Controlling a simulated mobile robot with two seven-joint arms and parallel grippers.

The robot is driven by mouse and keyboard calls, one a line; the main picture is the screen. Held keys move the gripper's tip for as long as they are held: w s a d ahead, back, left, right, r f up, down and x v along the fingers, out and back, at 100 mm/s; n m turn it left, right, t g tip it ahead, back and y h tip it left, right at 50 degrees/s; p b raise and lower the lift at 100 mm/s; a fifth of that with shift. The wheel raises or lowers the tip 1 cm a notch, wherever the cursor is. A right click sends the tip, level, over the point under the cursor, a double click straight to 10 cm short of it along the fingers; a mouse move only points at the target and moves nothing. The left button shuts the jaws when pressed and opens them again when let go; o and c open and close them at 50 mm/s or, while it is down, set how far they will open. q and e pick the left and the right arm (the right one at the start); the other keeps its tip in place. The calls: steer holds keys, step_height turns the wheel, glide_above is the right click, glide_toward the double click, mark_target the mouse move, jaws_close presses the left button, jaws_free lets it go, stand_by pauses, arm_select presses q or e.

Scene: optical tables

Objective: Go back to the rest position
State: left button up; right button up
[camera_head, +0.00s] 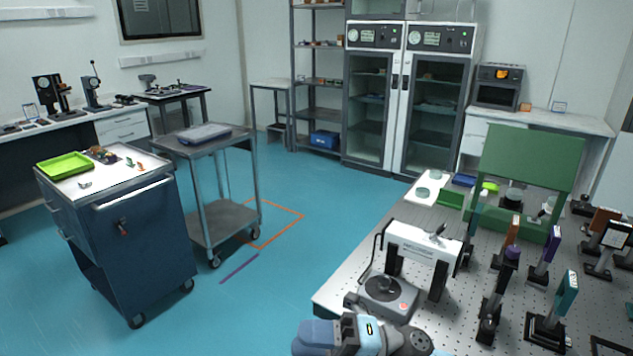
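My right arm and gripper (372,337) show at the bottom edge, blue and grey, low in front of the optical table's near edge. The fingers cannot be made out, so I cannot tell whether this gripper is open or shut. No held object is visible there. My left gripper is not in view.
The perforated optical table (462,312) at right bears a white bridge-shaped device (425,246), a grey round-topped unit (388,292), a green frame (528,160) and several optic mounts. A blue cart (145,240) and a grey trolley (225,213) stand left. Teal floor (275,285) between is clear.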

steer(key=w+d+f+m+t+h, duration=0.1)
steer(key=d+f+m+t+h, duration=0.7)
steer(key=m, duration=0.6)
steer(key=d+f+m+t+h, duration=0.4)
steer(key=f+m+t, duration=0.2)
steer(key=m+t, duration=0.55)
steer(key=s+d+f+m+g+h, duration=0.35)
steer(key=s+f+m, duration=0.2)
steer(key=f, duration=0.25)
steer(key=s+d+f+m+g+h, duration=0.2)
steer(key=s+d+f+m+g, duration=0.2)
steer(key=s+f, duration=0.35)
arm_select(q)
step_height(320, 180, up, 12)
steer(key=p, duration=1.4)
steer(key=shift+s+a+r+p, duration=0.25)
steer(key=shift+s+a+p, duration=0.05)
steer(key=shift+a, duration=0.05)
arm_select(e)
step_height(320, 180, up, 12)
steer(key=d, duration=0.1)
steer(key=shift+s, duration=0.25)
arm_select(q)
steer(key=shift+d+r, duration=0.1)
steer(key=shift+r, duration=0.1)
arm_select(e)
steer(key=shift+d, duration=0.1)
